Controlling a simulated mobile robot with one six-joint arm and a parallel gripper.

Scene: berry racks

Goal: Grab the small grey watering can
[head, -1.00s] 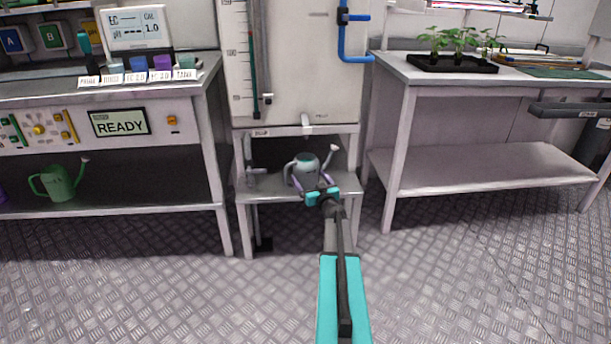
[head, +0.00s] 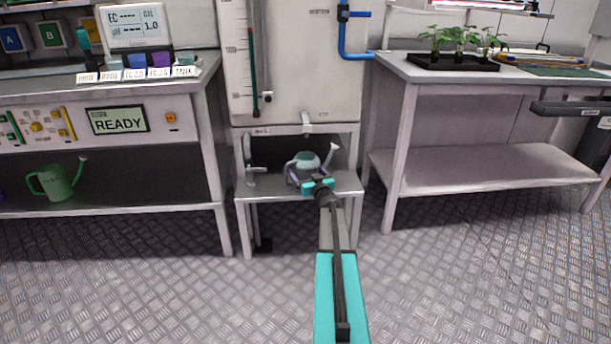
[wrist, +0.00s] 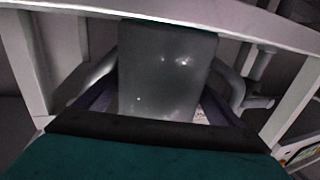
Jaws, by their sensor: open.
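The small grey watering can (head: 307,160) stands on the low shelf under the white tank in the head view. Its spout points up to the right and its handle is on the left. In the wrist view the can's grey body (wrist: 165,75) fills the middle, close up. My gripper (head: 314,180) is at the front of the can. In the wrist view its two dark fingers (wrist: 165,105) reach forward on either side of the body, apart. The fingertips are partly hidden, and I cannot tell whether they touch the can.
The shelf (head: 348,184) is narrow, with frame legs at both sides. A tap (head: 307,127) hangs above the can. A grey fitting (head: 251,165) stands left of the can. A green watering can (head: 57,183) sits on the left bench's lower shelf. The right lower shelf (head: 480,168) is empty.

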